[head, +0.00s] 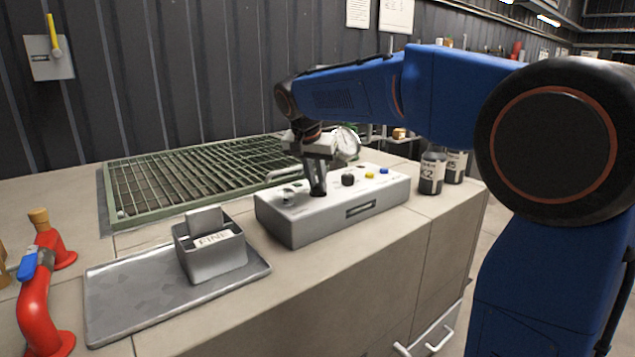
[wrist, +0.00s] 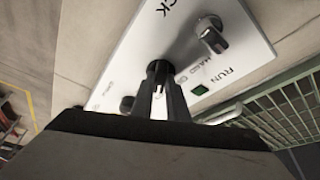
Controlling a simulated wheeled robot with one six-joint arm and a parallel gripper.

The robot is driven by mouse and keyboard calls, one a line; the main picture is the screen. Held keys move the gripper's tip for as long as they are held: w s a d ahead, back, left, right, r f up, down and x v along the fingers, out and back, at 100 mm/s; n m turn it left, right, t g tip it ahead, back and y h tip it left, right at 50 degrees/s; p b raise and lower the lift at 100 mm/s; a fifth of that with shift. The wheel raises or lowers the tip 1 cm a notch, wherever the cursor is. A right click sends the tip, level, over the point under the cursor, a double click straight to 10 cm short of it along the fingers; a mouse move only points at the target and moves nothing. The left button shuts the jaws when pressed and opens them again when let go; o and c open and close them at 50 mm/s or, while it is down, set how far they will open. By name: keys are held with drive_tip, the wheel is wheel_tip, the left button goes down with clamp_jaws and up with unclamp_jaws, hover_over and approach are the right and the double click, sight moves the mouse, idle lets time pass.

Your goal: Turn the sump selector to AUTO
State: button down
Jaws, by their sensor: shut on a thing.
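The grey control box (head: 340,213) stands on the counter with knobs and coloured buttons on its sloping top. My gripper (head: 318,192) reaches down to the left half of that top. In the wrist view my gripper (wrist: 161,80) is shut on a dark selector knob (wrist: 159,67), and lettering that looks like HAND shows beside the fingers. The fingers hide much of this knob, so I cannot tell which position it points to. A grey knob (wrist: 211,33) and a small green lamp (wrist: 199,90) marked RUN are nearby.
A black knob (head: 348,180) and a yellow button (head: 369,175) are right of the gripper. A grey bin marked FINE stands on a metal tray (head: 120,308). A green grating (head: 190,172) lies behind. Dark bottles (head: 431,173) stand beyond the box's right end.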

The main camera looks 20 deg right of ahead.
idle(0.4)
drive_tip(key=c, duration=1.7)
unclamp_jaws()
drive_tip(key=v, duration=1.7)
drive_tip(key=shift+r, duration=0.15)
drive_tip(key=s+d+f+n+y, duration=0.1)
drive_tip(key=s+d+f+n, duration=0.1)
drive_tip(key=s+d+f, duration=0.4)
drive_tip(key=s+d+f+n+y, duration=0.1)
drive_tip(key=s+d+f+n, duration=0.15)
drive_tip(key=s+f, duration=0.65)
drive_tip(key=s+d+f+n, duration=0.1)
drive_tip(key=s+f, duration=0.5)
drive_tip(key=s+d+f+n, duration=0.1)
drive_tip(key=s+f, duration=0.4)
drive_tip(key=s+d+f+n+t, duration=0.1)
drive_tip(key=s+f, duration=0.5)
drive_tip(key=shift+s+f+y, duration=0.3)
drive_tip(key=shift+f+y, duration=0.05)
drive_tip(key=shift+y, duration=0.05)
